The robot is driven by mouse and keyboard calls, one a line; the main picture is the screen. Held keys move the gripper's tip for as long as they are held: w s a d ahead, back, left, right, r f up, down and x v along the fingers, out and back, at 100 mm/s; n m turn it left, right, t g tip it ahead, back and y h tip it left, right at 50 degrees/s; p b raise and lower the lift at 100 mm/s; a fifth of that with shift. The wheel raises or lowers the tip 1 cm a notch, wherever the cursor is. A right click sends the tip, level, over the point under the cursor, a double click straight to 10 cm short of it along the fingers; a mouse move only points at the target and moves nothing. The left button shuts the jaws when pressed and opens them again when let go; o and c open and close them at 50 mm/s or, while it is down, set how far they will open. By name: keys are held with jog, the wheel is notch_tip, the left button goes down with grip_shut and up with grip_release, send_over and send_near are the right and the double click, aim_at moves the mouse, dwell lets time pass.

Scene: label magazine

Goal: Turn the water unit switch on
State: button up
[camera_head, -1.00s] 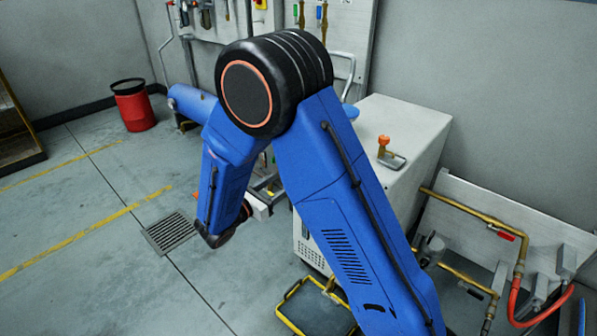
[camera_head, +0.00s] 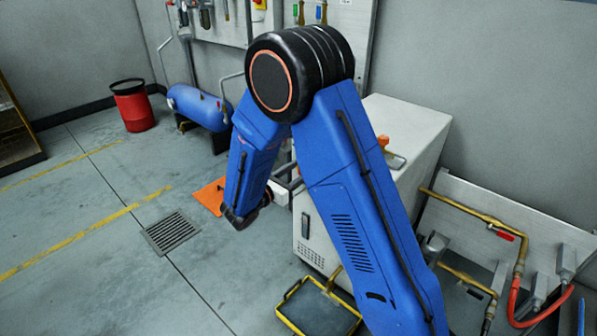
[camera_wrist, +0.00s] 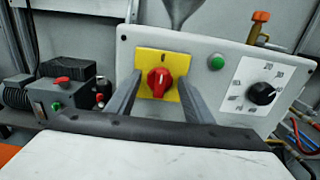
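A red rotary switch (camera_wrist: 160,82) sits on a yellow plate (camera_wrist: 171,58) on a pale control panel in the wrist view. Its handle looks roughly upright, with a small dark mark above it. My gripper (camera_wrist: 161,80) is open, with one grey finger on each side of the switch. The fingers look apart from the knob; whether either touches it cannot be told. In the head view, the switch and fingers are hidden behind my arm, beside the white cabinet (camera_head: 412,135).
Right of the switch are a green button (camera_wrist: 216,62) and a black dial (camera_wrist: 262,93). A machine with a red button (camera_wrist: 62,80) stands at left. A yellow-rimmed tray (camera_head: 283,318) lies before the cabinet; brass pipes (camera_head: 470,212) run at right.

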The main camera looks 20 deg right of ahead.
jog(key=c, duration=0.8)
jog(key=shift+m, duration=0.5)
jog(key=m, duration=0.3)
jog(key=shift+m, duration=0.4)
jog(key=m, duration=0.4)
jog(key=shift+s+m, duration=0.1)
jog(key=shift+m, duration=0.2)
jog(key=m, duration=0.4)
jog(key=shift+f, duration=0.1)
jog(key=shift+m, duration=2.2)
jog(key=shift+f, duration=0.1)
